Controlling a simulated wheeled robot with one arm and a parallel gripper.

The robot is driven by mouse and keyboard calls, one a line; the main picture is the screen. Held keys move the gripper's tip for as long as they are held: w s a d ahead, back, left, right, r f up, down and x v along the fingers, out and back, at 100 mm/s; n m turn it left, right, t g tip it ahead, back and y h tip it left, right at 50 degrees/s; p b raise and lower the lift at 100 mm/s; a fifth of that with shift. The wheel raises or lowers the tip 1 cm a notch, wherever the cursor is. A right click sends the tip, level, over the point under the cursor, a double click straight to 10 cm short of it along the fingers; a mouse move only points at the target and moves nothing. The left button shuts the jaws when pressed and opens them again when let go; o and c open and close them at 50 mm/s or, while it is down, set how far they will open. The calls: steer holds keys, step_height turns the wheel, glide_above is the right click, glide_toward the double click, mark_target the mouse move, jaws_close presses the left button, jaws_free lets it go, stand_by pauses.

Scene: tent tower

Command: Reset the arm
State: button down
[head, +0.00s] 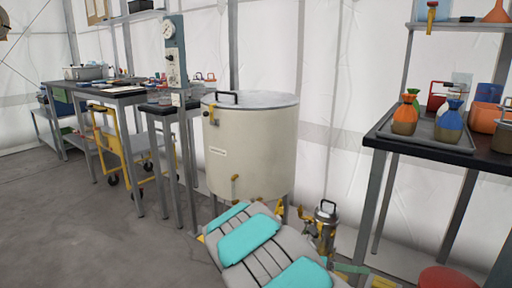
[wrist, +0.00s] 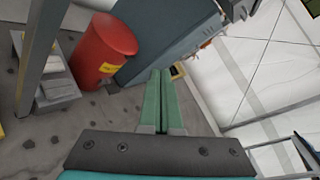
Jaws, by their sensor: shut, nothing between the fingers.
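My gripper (wrist: 161,74) shows in the wrist view with its two long green fingers side by side, shut and empty. It is over open space, with the floor, a red bin and a grey cabinet-like body behind it. In the head view my grey and teal arm reaches from the bottom middle toward the lower right. Most of my gripper is hidden or out of frame there.
A large cream drum (head: 252,145) stands just behind my arm, with a small metal canister (head: 326,226) beside it. A table (head: 440,150) with bottles is at right. A yellow cart (head: 122,150) is at left. A red bin (wrist: 98,52) shows in the wrist view. Floor at left is clear.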

steer(key=s+d+r+m+g+y, duration=0.15)
steer(key=s+m+y, duration=0.25)
steer(key=s+m, duration=0.4)
steer(key=s+r+m+g+y, duration=0.15)
steer(key=s+m+y, duration=0.35)
steer(key=s, duration=0.6)
steer(key=s+a+m+t+y, duration=0.2)
steer(key=s+a+m+y, duration=0.4)
steer(key=s+a+m, duration=0.6)
steer(key=shift+s+a+f+m+y, duration=0.3)
steer(key=shift+s+a+m, duration=0.1)
steer(key=shift+s+a, duration=0.1)
